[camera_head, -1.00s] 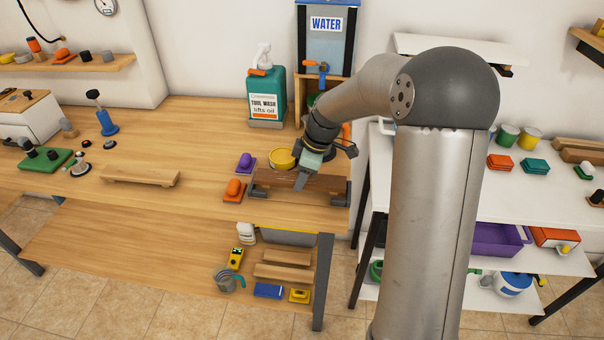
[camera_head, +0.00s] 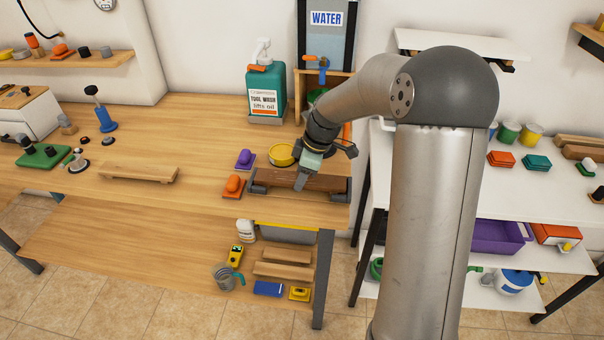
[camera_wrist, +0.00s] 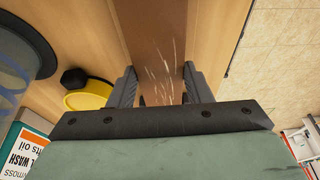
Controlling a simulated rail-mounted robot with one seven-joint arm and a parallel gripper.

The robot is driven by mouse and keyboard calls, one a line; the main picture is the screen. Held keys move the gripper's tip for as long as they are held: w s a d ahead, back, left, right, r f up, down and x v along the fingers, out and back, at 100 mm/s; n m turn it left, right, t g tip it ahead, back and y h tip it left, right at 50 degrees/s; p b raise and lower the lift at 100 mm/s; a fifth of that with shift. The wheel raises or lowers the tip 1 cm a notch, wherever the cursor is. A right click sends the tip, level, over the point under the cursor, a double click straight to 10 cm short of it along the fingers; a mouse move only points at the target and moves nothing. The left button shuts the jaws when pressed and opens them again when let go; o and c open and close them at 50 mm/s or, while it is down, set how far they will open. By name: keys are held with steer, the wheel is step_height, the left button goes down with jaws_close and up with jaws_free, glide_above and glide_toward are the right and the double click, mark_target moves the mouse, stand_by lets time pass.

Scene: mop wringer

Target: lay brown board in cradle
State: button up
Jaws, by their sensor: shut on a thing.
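The brown board (camera_head: 325,181) is a long dark wooden plank with pale scratches; it also fills the middle of the wrist view (camera_wrist: 158,35). My gripper (camera_head: 303,182) is shut on it near its middle, one finger on each side in the wrist view (camera_wrist: 160,90). The cradle shows as dark grey end supports, the left one (camera_head: 257,189) and the right one (camera_head: 341,196), at the bench's right end. The board spans between them, roughly level. I cannot tell whether it rests on them or is just above.
A yellow round tin (camera_head: 281,154) stands close behind the board. A purple-handled block (camera_head: 245,159) and an orange one (camera_head: 234,186) sit to the left. A light wooden piece (camera_head: 139,173) lies on the open middle bench.

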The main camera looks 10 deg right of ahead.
steer(key=shift+f, duration=0.3)
steer(key=o, duration=1.1)
steer(key=shift+r, duration=0.1)
steer(key=b+v, duration=0.1)
steer(key=v, duration=1.6)
steer(key=s+a+f+m+h, duration=0.1)
steer(key=s+f+m, duration=0.3)
steer(key=s, duration=0.5)
steer(key=s+a+f+m+h, duration=0.1)
steer(key=s+a+f+m, duration=0.2)
steer(key=s, duration=0.6)
steer(key=s+a+f+m+h, duration=0.1)
steer(key=s+a+f+m, duration=0.1)
steer(key=s+f+m, duration=0.3)
steer(key=s+m, duration=0.1)
steer(key=s, duration=0.3)
steer(key=shift+s+g, duration=0.4)
